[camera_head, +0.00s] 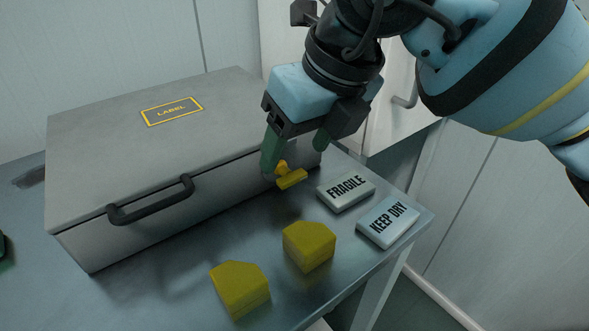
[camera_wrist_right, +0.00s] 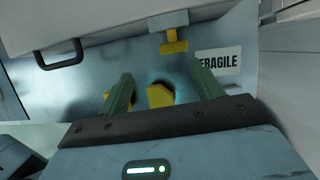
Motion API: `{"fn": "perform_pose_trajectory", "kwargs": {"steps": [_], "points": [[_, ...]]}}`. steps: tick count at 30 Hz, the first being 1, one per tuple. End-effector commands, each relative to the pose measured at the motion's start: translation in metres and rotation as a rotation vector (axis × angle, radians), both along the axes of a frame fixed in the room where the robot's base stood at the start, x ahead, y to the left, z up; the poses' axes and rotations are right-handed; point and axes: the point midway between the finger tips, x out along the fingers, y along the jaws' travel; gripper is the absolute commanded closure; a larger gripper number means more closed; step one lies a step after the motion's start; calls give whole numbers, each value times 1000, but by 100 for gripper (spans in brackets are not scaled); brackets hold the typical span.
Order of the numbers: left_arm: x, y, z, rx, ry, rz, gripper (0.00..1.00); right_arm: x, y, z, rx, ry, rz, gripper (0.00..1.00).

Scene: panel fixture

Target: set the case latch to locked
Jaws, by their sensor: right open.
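The grey case (camera_head: 150,165) lies on the table with its lid down, a black handle (camera_head: 150,203) on its front. The yellow case latch (camera_head: 291,179) sticks out near the right end of the front. In the right wrist view the latch (camera_wrist_right: 174,46) looks like a T, with its bar away from the case. My right gripper (camera_head: 294,160) is open and empty, its green fingers pointing down. In the head view one finger overlaps part of the latch; I cannot tell whether they touch. In the wrist view the latch lies beyond the right gripper's tips (camera_wrist_right: 161,70). My left gripper is not identifiable.
Two yellow blocks (camera_head: 309,247) (camera_head: 240,288) stand on the table in front of the case. A FRAGILE block (camera_head: 346,191) and a KEEP DRY block (camera_head: 388,222) lie right of the latch, near the table edge. A dark green sliver shows at the left picture edge.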

Motion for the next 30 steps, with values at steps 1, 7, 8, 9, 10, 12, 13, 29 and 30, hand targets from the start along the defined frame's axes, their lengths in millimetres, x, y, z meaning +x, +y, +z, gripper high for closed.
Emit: {"fn": "perform_pose_trajectory", "kwargs": {"steps": [1, 7, 8, 9, 10, 12, 13, 29, 30], "points": [[0, 0, -4, 1, 4, 0, 100, 4, -5, 2, -24, -26, -19, 35], [1, 1, -4, 1, 2, -2, 100, 9, -12, 10, -58, -63, -46, 35], [1, 1, -4, 2, 2, -3, 100, 9, -12, 10, -57, -63, -47, 35], [1, 1, -4, 2, 1, -3, 100, 9, -12, 10, -58, -63, -46, 35], [1, 1, -3, 1, 0, -3, 100, 9, -12, 10, -57, -62, -46, 35], [2, 1, -4, 1, 0, -3, 100, 9, -11, 8, -56, -62, -46, 35], [1, 1, -4, 2, 1, -3, 100, 10, -11, 7, -56, -60, -45, 35], [-4, 1, -23, 3, 19, -4, 100, 30, 4, -56, -54, -56, -45, 35], [-5, 1, -24, 2, 20, -3, 100, 31, 5, -59, -54, -57, -44, 35]]}}
